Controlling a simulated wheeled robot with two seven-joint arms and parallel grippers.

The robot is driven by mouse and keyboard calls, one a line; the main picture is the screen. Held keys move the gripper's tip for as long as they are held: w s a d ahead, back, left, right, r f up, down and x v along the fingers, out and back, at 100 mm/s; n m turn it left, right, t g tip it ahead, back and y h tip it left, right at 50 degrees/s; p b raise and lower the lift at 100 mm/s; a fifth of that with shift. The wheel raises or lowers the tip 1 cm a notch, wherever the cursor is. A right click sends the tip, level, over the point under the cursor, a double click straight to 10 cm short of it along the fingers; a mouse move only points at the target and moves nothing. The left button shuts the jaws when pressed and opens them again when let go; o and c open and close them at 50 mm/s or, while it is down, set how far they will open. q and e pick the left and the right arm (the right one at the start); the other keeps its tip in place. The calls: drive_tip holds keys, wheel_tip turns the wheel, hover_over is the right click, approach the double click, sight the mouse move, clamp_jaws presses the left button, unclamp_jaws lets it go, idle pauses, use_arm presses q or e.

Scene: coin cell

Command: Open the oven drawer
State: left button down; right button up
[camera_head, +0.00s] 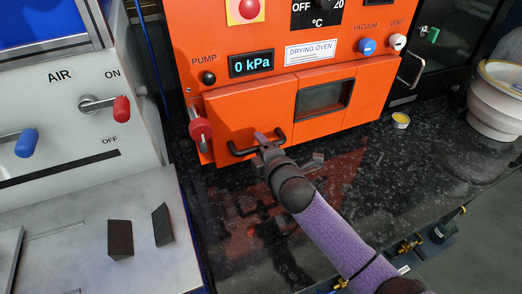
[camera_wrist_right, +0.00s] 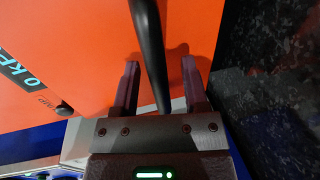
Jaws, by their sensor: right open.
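The orange drying oven (camera_head: 284,60) stands at the back of the dark counter. Its drawer front (camera_head: 245,108) at the lower left looks flush with the oven face and carries a dark bar handle (camera_head: 240,151). My right gripper (camera_head: 267,139) is at the right part of this handle. In the right wrist view the handle (camera_wrist_right: 151,50) runs between the two spread fingers of the gripper (camera_wrist_right: 160,88), with gaps on both sides. The gripper is open. My left gripper is not in view.
A red-knobbed lever (camera_head: 200,129) sticks out left of the drawer. A white panel with AIR valves (camera_head: 75,100) stands at the left, with two dark wedges (camera_head: 120,238) before it. The counter before the oven is largely clear.

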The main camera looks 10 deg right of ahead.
drive_tip(key=shift+c, duration=0.2)
clamp_jaws()
idle(0.8)
idle(0.3)
